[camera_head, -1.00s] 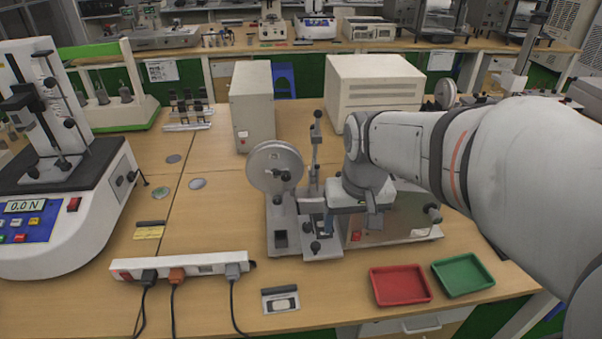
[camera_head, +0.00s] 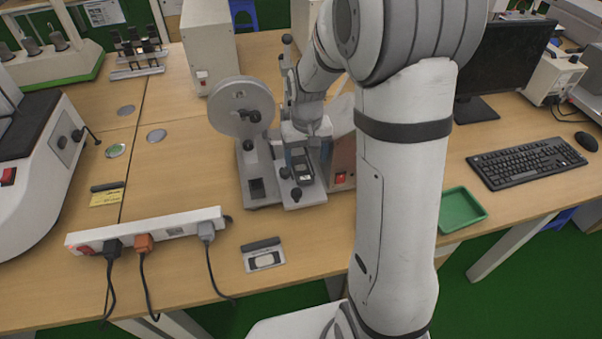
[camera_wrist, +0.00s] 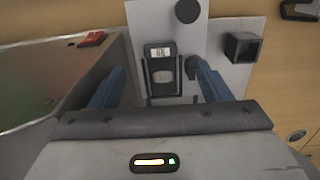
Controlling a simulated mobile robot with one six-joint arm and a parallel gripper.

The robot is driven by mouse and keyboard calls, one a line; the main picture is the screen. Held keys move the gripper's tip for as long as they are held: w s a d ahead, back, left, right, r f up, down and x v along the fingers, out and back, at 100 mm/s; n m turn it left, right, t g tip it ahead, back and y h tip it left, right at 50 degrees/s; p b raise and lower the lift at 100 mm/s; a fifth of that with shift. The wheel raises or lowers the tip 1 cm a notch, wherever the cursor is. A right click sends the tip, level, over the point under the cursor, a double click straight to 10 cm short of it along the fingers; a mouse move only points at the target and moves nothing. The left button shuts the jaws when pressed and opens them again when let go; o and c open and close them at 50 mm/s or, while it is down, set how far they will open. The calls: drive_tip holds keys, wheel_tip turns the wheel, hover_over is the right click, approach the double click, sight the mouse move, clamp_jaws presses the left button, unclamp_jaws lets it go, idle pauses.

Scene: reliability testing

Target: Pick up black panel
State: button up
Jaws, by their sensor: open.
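The black panel (camera_wrist: 163,68) is a small dark rectangle with a light display, set upright in the picture on a light metal plate in the wrist view. My gripper (camera_wrist: 157,86) is open, with one blue finger on each side of the panel in that picture. I cannot tell whether a finger touches it. In the head view the panel (camera_head: 305,173) shows as a small dark piece on the grey test fixture (camera_head: 262,190). My gripper (camera_head: 299,150) points down just above and behind it there, partly hidden by my wrist.
The fixture has a round wheel (camera_head: 241,106) on its left and a box with a red switch (camera_head: 341,177) on its right. A power strip (camera_head: 150,230) with cables lies at front left. A green tray (camera_head: 462,209) sits to the right. A dark square post (camera_wrist: 242,47) stands nearby.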

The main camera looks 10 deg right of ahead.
sight(306, 179)
wheel_tip(306, 179, down, 7)
drive_tip(key=shift+s+f, duration=0.1)
drive_tip(key=shift+f, duration=0.1)
idle(0.3)
drive_tip(key=shift+c, duration=0.3)
drive_tip(key=c, duration=1)
wheel_tip(306, 179, up, 10)
drive_tip(key=shift+f+b, duration=2.5)
drive_tip(key=shift+f, duration=1)
